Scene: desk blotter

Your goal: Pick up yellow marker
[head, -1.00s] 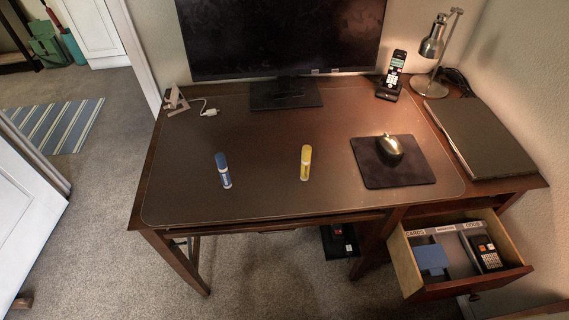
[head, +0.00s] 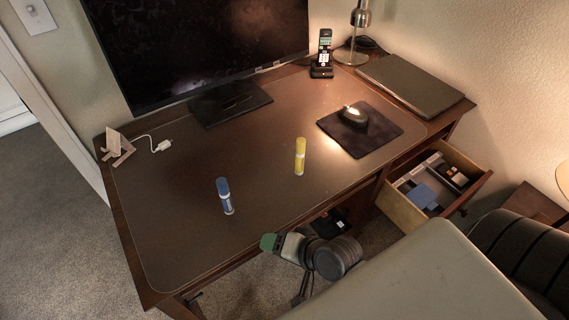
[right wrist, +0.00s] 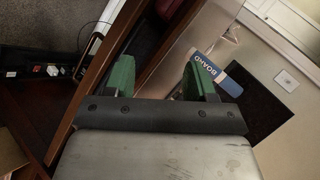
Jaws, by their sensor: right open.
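The yellow marker (head: 300,157) stands upright on the desk blotter (head: 255,165), left of the mouse pad. The blue marker (head: 225,196) stands upright to its left and nearer the front edge. My right gripper (head: 270,243) is at the desk's front edge, below and left of the yellow marker and apart from it. In the right wrist view its green fingers (right wrist: 158,75) are spread and empty. The blue marker, lettered "BOARD", shows there beyond the right finger (right wrist: 219,76). The yellow marker is not clearly seen in that view. My left gripper is not in view.
A mouse pad (head: 384,138) with a mouse (head: 353,115) lies right of the yellow marker. The monitor (head: 205,45), phone (head: 322,55), lamp and laptop (head: 415,84) line the back and right. An open drawer (head: 408,208) juts out at right. The blotter around the markers is clear.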

